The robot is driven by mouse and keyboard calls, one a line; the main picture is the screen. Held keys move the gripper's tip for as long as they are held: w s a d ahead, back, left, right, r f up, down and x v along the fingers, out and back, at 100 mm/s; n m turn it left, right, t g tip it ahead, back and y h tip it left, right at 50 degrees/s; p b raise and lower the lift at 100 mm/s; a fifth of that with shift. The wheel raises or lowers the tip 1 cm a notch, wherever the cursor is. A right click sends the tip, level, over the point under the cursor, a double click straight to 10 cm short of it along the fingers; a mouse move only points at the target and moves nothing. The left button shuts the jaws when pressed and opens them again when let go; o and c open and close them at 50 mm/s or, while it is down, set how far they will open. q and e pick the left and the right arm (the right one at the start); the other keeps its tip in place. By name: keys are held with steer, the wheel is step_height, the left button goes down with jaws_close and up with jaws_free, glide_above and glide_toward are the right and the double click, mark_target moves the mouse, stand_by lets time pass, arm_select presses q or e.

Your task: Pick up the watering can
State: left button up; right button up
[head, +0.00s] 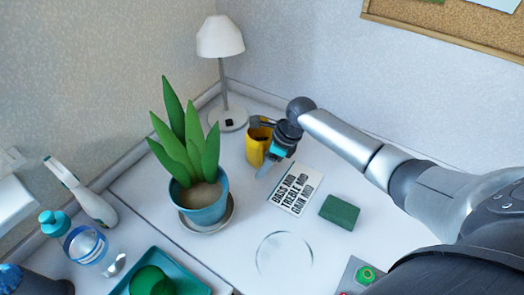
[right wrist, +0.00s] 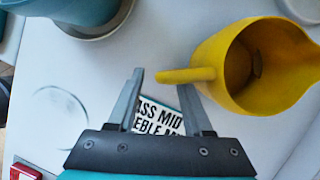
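The yellow watering can (head: 257,146) stands upright on the white table near the back, partly hidden by my right gripper in the head view. In the right wrist view the yellow watering can (right wrist: 285,68) is at the upper right, with its open top facing the camera and its handle pointing left. My right gripper (head: 266,170) is beside the can. My left gripper is not in view.
A potted plant (head: 204,205) stands on a saucer left of the can, and a white lamp (head: 221,40) behind it. A lettered card (head: 296,189), a green block (head: 339,212) and a clear round disc (head: 284,253) lie in front. A bottle (head: 86,246) and teal tray (head: 190,276) are at left.

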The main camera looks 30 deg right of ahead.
jaws_close()
stand_by(1.1)
steer(key=shift+r, duration=0.1)
